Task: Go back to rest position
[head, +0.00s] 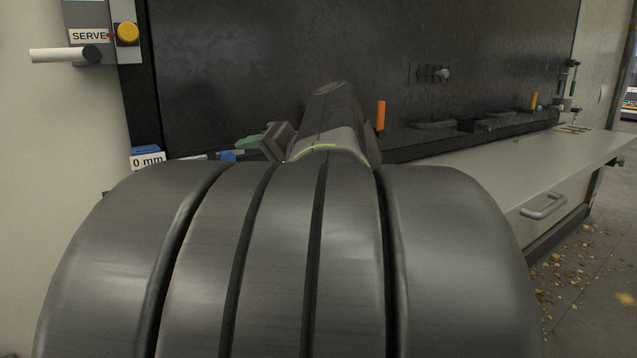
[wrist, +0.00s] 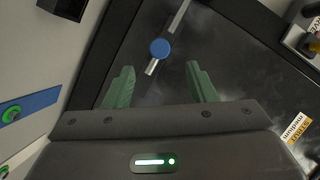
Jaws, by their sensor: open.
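My gripper (wrist: 161,92) shows in the wrist view with its two green fingers spread wide apart and nothing between them. Beyond the fingers is a dark panel (wrist: 240,60) with a blue round knob (wrist: 160,48) on a metal bar, apart from the fingers. In the head view my arm fills the lower middle and hides much of what is behind it. A bit of green at the arm's far left side (head: 249,143) seems to be part of my gripper.
A grey counter (head: 470,175) with a drawer handle (head: 543,205) runs to the right. An orange cylinder (head: 381,115) stands behind my arm. A "SERVE" panel with a yellow button (head: 127,34) and a white handle (head: 58,55) is upper left. Debris litters the floor at right.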

